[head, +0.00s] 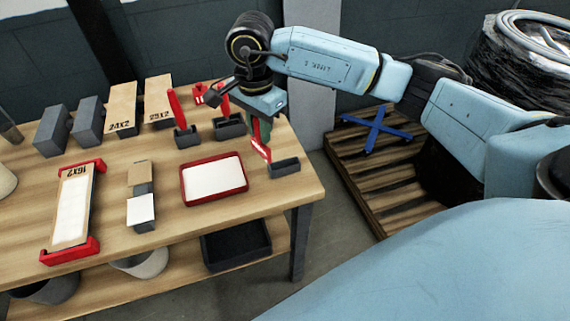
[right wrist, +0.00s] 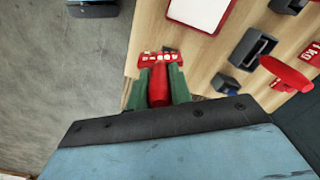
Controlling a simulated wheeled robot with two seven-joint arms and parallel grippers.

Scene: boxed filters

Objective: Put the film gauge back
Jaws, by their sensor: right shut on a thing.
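My right gripper (head: 259,131) has green fingers, pointing down over the table's right end. It is shut on the red handle of the film gauge (head: 262,152). In the right wrist view the handle is between the fingers (right wrist: 159,92), and the gauge's flat red head with white marks (right wrist: 160,58) lies beyond them. In the head view the gauge's lower end is close beside a dark holder block (head: 285,168); I cannot tell whether they touch. My left gripper is not in view.
Two dark holders (head: 187,138) (head: 230,129) stand farther back, with red tools at them. A red-rimmed white tray (head: 246,184) lies left of the gauge. Boxed filters (head: 123,110) stand at the back left. The table's edge (head: 312,192) is close on the right.

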